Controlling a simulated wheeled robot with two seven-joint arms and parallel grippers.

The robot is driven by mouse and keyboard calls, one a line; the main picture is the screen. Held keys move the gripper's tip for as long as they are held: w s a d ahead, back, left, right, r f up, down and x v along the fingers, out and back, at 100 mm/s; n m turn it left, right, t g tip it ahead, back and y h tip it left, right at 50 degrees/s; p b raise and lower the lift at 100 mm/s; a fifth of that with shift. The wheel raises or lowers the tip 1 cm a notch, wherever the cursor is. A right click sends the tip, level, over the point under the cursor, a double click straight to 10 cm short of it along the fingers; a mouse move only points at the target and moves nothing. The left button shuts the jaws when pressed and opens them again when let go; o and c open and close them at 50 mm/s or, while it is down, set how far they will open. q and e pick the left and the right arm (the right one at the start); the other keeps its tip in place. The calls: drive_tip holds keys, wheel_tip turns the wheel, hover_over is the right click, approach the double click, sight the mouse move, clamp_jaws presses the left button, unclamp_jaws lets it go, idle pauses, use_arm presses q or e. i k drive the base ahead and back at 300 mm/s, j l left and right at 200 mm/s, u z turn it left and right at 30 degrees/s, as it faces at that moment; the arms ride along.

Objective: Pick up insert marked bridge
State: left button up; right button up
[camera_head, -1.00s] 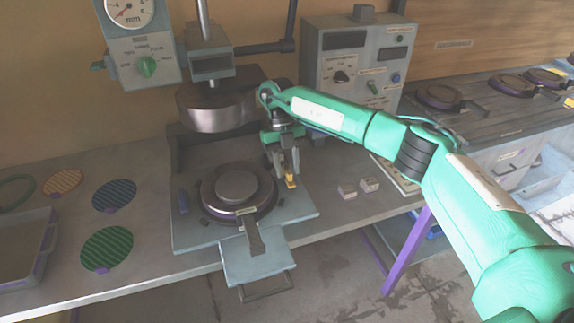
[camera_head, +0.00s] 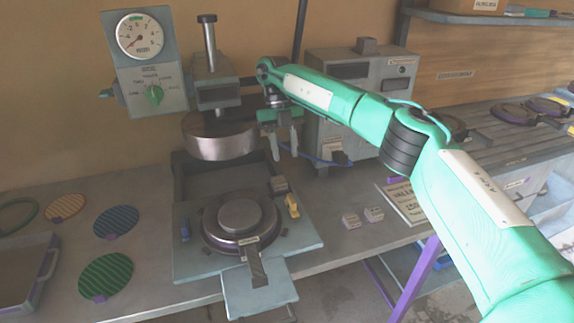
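Three small grey blocks that look like inserts are in view: one (camera_head: 279,184) at the back right of the press base, and two on the bench to its right, the nearer-left one (camera_head: 351,221) and the right one (camera_head: 374,214). Their markings are too small to read, so I cannot tell which says bridge. My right gripper (camera_head: 284,147) hangs above the back right of the press base, fingers pointing down, open and empty. It is apart from the blocks. My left gripper is not in view.
A round dark plate (camera_head: 240,238) with a handle sits on the press base, under the raised press head (camera_head: 219,136). A yellow clip (camera_head: 292,205) stands at its right and a blue one (camera_head: 185,230) at its left. A printed sheet (camera_head: 405,203) lies right of the blocks.

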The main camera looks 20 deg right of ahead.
sight(243, 224)
drive_tip(key=k, duration=1.5)
